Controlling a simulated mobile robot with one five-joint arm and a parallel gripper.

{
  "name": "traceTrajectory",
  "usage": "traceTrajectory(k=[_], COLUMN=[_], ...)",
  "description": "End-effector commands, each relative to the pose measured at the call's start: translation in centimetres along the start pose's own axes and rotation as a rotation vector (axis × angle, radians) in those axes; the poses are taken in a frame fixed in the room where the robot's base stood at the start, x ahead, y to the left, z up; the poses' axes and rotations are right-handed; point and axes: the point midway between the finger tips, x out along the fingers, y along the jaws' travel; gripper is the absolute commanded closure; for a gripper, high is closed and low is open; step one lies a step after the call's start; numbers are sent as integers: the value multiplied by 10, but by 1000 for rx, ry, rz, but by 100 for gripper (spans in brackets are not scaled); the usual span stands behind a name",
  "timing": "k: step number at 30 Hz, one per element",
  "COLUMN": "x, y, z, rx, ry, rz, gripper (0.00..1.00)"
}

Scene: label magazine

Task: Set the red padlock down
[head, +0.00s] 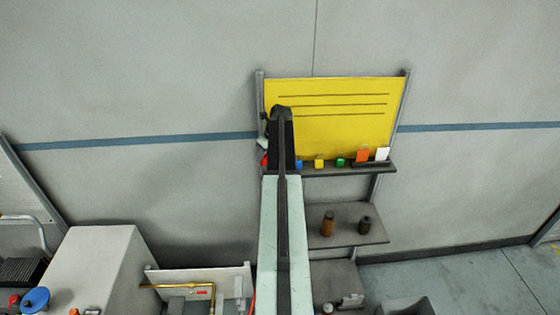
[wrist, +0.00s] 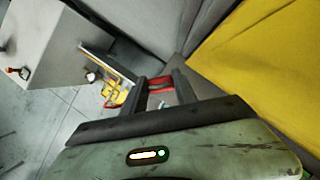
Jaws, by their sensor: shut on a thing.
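The red padlock (wrist: 160,84) sits between the two fingers of my gripper (wrist: 162,88) in the wrist view. The gripper is shut on it. In the head view a small red patch, apparently the padlock (head: 265,160), shows just left of my arm near the left end of the upper shelf (head: 345,168). My arm hides most of the gripper and that end of the shelf there. I cannot tell whether the padlock touches the shelf.
A yellow board (head: 335,115) rises behind.

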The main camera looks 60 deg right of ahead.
Motion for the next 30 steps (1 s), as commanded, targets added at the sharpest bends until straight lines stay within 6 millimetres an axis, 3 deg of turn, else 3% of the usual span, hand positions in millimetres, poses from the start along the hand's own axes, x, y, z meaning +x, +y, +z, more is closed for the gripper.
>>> traceTrajectory(k=[1, 4, 14, 15, 20, 30], x=[0, -2, -5, 2, 31, 29], y=[-14, -28, -46, -48, -46, -46], z=[-6, -15, -25, -29, -41, -41], rx=[2, 1, 1, 0, 0, 1], ry=[0, 0, 0, -1, -1, 0], rz=[0, 0, 0, 0, 0, 0], gripper=[100, 100, 100, 100, 100, 100])
